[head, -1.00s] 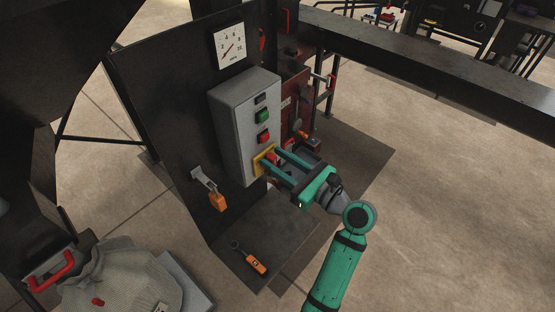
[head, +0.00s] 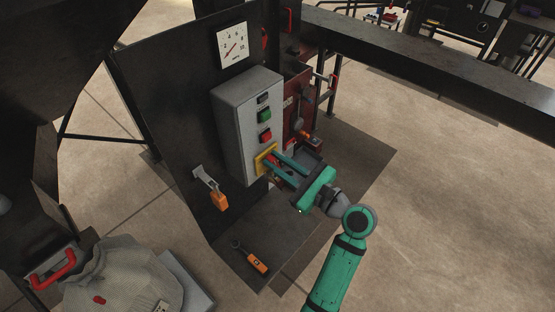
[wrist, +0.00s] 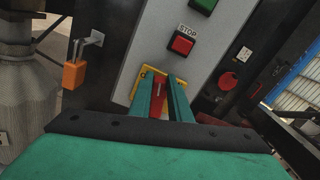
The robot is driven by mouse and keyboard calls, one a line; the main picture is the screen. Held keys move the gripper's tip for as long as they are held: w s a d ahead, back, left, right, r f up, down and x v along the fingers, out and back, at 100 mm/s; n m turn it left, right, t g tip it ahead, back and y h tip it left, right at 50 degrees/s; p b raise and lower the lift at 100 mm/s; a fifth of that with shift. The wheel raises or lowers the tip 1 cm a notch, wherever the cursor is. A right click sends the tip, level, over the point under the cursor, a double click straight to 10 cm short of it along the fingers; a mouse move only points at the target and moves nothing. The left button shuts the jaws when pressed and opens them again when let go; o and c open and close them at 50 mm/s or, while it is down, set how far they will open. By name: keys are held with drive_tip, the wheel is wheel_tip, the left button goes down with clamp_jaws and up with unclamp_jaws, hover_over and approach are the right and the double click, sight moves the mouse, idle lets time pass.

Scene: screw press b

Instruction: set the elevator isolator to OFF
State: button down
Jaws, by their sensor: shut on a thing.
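The isolator is a red handle (wrist: 158,88) on a yellow plate (head: 262,158), low on the front of the grey control box (head: 236,140). My gripper (head: 269,159) reaches it from the right in the head view. In the wrist view my gripper (wrist: 162,86) has one green finger on each side of the red handle and is shut on it. The fingers hide part of the handle and plate. I cannot read any position marks on the plate.
Above the isolator are a red STOP button (wrist: 182,44) and a green button (head: 264,116). A bracket with an orange padlock (head: 219,200) is left of the box. An orange-handled tool (head: 257,263) lies on the dark plate below. Open floor (head: 440,200) lies to the right.

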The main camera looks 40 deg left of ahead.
drive_tip(key=n, duration=0.2)
drive_tip(key=s+n, duration=0.1)
drive_tip(key=shift+f+n, duration=0.3)
drive_tip(key=shift+n, duration=0.1)
drive_tip(key=n, duration=0.2)
drive_tip(key=f+n, duration=0.1)
drive_tip(key=n, duration=0.3)
drive_tip(key=shift+s+a+f, duration=0.1)
drive_tip(key=shift+s+f, duration=0.05)
drive_tip(key=shift+s, duration=0.25)
drive_tip(key=shift+s+a+f+n, duration=0.1)
drive_tip(key=shift+s+n, duration=0.05)
drive_tip(key=shift+n, duration=0.35)
drive_tip(key=shift+s+a+f+n, duration=0.1)
drive_tip(key=shift+n, duration=0.4)
drive_tip(key=shift+d+f+n, duration=0.1)
drive_tip(key=shift+f+n, duration=0.15)
drive_tip(key=shift+n, duration=0.4)
drive_tip(key=shift+d+f+n, duration=0.1)
drive_tip(key=shift+f+n, duration=0.1)
drive_tip(key=shift+n, duration=0.45)
drive_tip(key=shift+s+f+n, duration=0.1)
drive_tip(key=shift+n, duration=0.2)
drive_tip(key=c, duration=1.6)
unclamp_jaws()
drive_tip(key=shift+a, duration=0.1)
drive_tip(key=shift+c, duration=0.2)
